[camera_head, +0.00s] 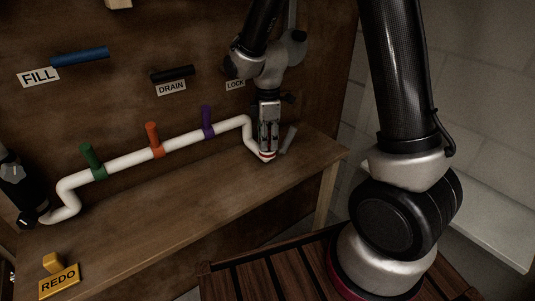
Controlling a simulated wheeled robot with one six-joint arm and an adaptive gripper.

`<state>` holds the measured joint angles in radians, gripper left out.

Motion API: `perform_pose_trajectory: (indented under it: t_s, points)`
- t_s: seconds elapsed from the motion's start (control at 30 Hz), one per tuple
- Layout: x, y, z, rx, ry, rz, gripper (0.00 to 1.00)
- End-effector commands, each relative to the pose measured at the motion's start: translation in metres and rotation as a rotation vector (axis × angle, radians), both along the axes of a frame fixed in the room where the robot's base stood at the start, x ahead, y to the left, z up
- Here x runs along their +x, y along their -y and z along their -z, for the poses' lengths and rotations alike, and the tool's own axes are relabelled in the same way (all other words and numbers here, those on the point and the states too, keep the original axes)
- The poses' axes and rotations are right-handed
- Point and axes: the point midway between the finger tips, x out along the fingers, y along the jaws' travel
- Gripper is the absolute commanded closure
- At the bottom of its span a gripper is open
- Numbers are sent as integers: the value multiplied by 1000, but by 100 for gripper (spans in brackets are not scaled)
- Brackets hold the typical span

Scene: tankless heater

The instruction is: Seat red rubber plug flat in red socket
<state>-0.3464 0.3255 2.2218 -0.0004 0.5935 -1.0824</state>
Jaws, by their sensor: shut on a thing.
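My gripper (268,146) points down over the right end of the white pipe, above the wooden bench. It is shut, and a small red piece (265,155) shows right at its fingertips, which I take to be the red rubber plug. The fingers hide most of the plug. The red socket cannot be told apart from the plug here. Whether the plug lies flat or tilted, or how deep it sits, is too small to tell.
The white pipe (128,161) runs along the bench (190,205) with green (91,158), orange (154,139) and purple (207,122) handles. A grey piece (289,138) stands tilted just right of my gripper. A yellow REDO block (59,281) sits front left.

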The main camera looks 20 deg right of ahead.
Motion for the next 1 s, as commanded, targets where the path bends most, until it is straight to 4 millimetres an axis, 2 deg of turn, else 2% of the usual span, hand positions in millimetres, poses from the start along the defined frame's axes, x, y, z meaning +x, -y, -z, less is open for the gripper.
perform_pose_trajectory:
  t_s: [0.67, 0.7, 0.8, 1.0]
  points:
    - [0, 0, 7, -1, -1, 0, 100]
    - [0, 0, 7, -1, -1, 0, 67]
    - [-1, 0, 7, -1, -2, 0, 49]
    - [0, 0, 7, -1, -1, 0, 47]
